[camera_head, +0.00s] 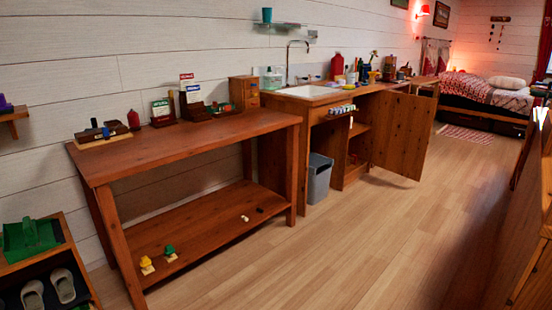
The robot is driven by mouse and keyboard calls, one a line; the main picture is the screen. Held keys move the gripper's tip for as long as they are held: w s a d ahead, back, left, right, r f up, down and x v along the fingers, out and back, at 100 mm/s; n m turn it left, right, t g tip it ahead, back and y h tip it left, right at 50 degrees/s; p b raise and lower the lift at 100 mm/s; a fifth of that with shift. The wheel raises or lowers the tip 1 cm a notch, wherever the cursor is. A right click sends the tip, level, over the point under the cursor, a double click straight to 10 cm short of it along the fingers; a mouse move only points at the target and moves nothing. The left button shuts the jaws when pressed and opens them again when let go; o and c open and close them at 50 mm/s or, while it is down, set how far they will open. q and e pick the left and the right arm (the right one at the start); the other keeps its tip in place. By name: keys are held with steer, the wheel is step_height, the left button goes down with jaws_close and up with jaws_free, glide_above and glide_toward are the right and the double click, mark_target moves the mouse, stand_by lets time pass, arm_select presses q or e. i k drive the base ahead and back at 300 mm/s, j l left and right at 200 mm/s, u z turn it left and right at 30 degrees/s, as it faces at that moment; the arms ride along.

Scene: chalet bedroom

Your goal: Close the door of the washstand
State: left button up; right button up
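The washstand (317,101) is a long wooden counter with a white sink and a tall tap, standing along the white plank wall beyond a wooden table. Its door (404,133) is a plain wooden panel that stands wide open, swung out over the floor to the right of the cabinet opening. Shelves inside the cabinet (357,140) show through the opening, with small dark items on them. Neither of my grippers shows in the head view, and nothing touches the door.
A wooden table (170,139) with a low shelf stands at the near left. A grey bin (319,178) stands under the washstand. A shoe rack (40,262) is at the lower left. Wooden furniture edges the right. Floor (330,245) between is clear. A bed (485,92) is at the back.

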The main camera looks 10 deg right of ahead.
mark_target(404, 124)
steer(key=k+l+u, duration=0.15)
steer(key=k+l, duration=0.65)
steer(key=k+l+u, duration=0.15)
steer(key=k+l, duration=0.55)
steer(key=k, duration=0.15)
steer(key=k+l, duration=0.2)
steer(key=l, duration=0.15)
steer(key=k+l+u, duration=0.1)
steer(key=l, duration=0.25)
steer(key=k+l, duration=0.35)
steer(key=l, duration=0.3)
steer(key=l+u, duration=0.1)
steer(key=l, duration=0.3)
steer(key=k+l, duration=0.15)
steer(key=l, duration=0.2)
steer(key=l+u, duration=0.2)
steer(key=l, duration=1)
steer(key=i+l+u, duration=0.15)
steer(key=l, duration=1.55)
steer(key=l+u, duration=0.2)
steer(key=l, duration=1.5)
